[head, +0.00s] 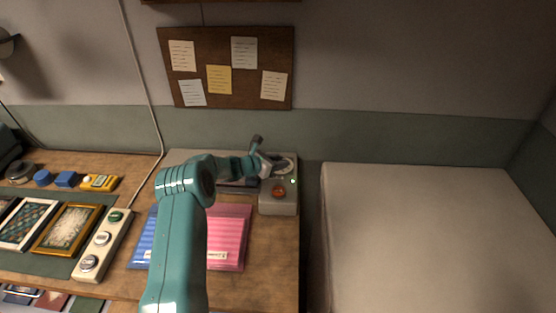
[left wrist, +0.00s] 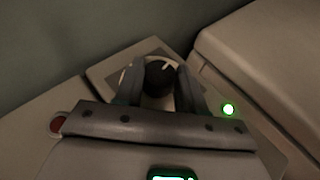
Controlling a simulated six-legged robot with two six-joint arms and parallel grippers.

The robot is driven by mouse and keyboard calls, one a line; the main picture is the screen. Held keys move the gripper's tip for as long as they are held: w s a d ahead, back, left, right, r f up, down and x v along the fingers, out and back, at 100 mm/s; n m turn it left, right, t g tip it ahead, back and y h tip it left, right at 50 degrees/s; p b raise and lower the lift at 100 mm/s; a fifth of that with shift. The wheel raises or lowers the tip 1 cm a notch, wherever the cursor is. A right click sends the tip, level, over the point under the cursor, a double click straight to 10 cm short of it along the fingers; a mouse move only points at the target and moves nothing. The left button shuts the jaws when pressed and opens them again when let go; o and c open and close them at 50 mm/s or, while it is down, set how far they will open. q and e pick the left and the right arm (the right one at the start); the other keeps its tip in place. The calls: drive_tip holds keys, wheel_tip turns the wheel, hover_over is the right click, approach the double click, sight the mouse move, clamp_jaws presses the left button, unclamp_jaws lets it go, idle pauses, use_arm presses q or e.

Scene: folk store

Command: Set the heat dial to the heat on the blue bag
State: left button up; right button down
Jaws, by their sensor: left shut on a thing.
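The heat dial (left wrist: 159,76) is a dark round knob with a pale pointer line, on a light plate of the grey machine (head: 279,207). My left gripper (head: 269,165) reaches over the machine and is shut on the dial. In the left wrist view its two fingers (left wrist: 160,90) stand on either side of the knob. The blue bag (head: 144,240) lies on the wooden table, partly hidden behind my left arm. A white label shows on it, but its print is too small to read. My right gripper is in neither view.
A pink bag (head: 229,237) lies beside the blue one. The machine has a red button (head: 278,191) and a lit green lamp (left wrist: 228,109). A power strip (head: 103,246) and framed pictures (head: 67,229) lie at left. A pale block (head: 430,240) stands at right.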

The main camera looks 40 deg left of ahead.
use_arm(q)
drive_tip(key=shift+a+r, duration=0.1)
drive_tip(key=shift+r, duration=0.2)
drive_tip(key=o, duration=1)
drive_tip(key=shift+o, duration=0.2)
drive_tip(key=shift+f, duration=0.1)
drive_tip(key=b+v, duration=0.3)
drive_tip(key=v, duration=1.3)
drive_tip(key=shift+s, duration=0.2)
